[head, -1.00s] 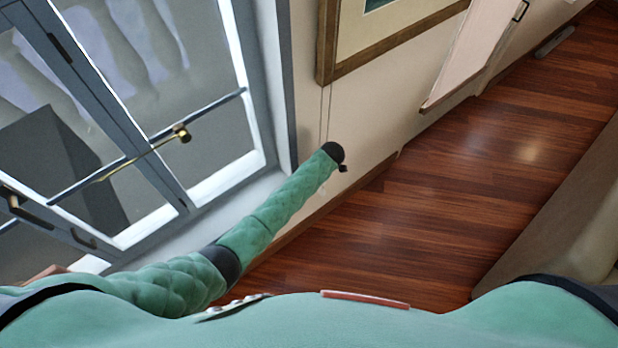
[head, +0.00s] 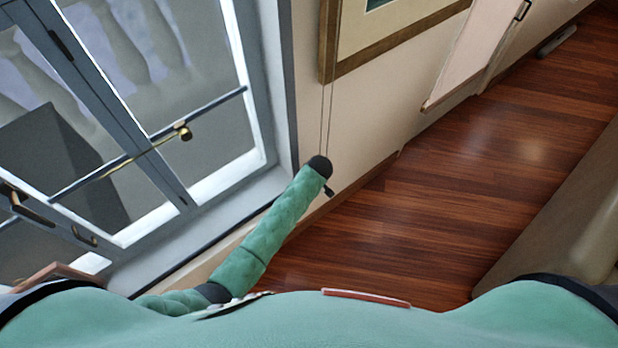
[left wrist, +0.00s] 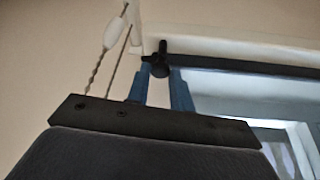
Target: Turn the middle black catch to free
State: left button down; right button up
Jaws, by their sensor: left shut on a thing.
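In the left wrist view a small black catch (left wrist: 161,56) sits at a pale edge beside a dark rail, with a rounded knob and short arms. My left gripper (left wrist: 163,74) has its two blue fingers on either side of the knob and is shut on it. I cannot tell from this close view whether it is the middle catch or which way it is set. My right gripper is in neither view.
A glazed window (head: 200,70) with a brass-ended bar stands at the left. A framed picture (head: 328,60) hangs on the wall. Two thin cords and a white toggle (left wrist: 113,33) hang close left of the left fingers.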

pick_arm(q)
jog(key=shift+a+m+h, duration=0.1)
jog(key=shift+m+h, duration=0.3)
jog(key=shift+m, duration=0.7)
jog(key=c, duration=1.2)
grip_release()
jog(key=shift+c, duration=0.2)
